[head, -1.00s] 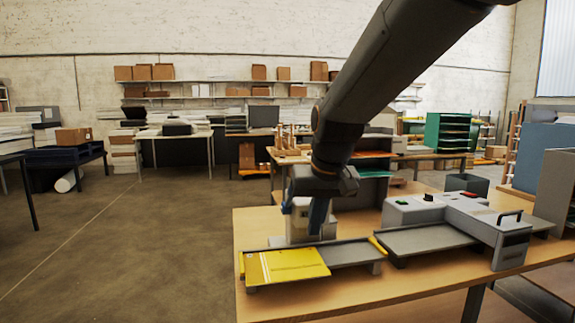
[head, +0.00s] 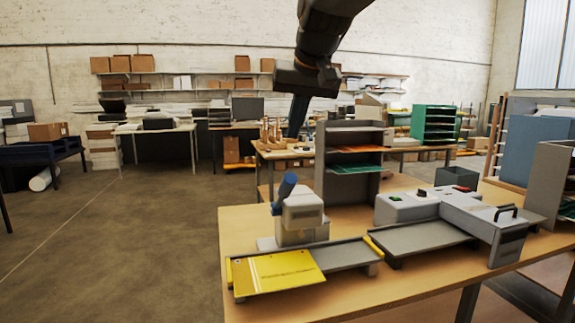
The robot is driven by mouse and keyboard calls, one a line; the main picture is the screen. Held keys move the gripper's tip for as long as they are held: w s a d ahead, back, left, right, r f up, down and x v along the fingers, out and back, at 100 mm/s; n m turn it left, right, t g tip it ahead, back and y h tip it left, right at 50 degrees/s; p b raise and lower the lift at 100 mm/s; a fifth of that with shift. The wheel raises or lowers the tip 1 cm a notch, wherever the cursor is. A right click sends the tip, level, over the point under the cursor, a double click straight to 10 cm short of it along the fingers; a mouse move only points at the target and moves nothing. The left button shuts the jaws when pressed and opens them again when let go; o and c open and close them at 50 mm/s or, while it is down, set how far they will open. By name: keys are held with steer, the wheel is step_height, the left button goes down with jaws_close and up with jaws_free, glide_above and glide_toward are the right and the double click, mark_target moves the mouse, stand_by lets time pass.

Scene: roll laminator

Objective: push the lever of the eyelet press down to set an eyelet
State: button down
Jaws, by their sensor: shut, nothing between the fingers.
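The eyelet press (head: 302,216) is a pale grey machine standing at the left part of the table. Its lever has a dark blue grip (head: 284,192) that sticks up at a tilt on the press's left side. A yellow sheet (head: 278,272) lies on the tray at the foot of the press. My gripper (head: 295,134) points down, shut and empty, in the air above the press and apart from the lever. The sheet's edge near the press is in view, but I cannot make out an eyelet.
A grey laminator (head: 470,222) with a side tray stands to the right on the same table (head: 385,282). A grey shelf unit (head: 343,185) with coloured sheets stands behind the press. A dark bin (head: 456,182) is at the back right. Floor to the left is open.

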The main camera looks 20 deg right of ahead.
steer(key=p+x, duration=0.2)
steer(key=x, duration=0.6)
steer(key=shift+f, duration=0.1)
steer(key=shift+s+a+f+p, duration=0.15)
steer(key=shift+s+f+p, duration=0.5)
steer(key=shift+s+f, duration=0.15)
steer(key=shift+s+a+f, duration=0.1)
steer(key=shift+s+f, duration=0.4)
steer(key=shift+f, duration=0.15)
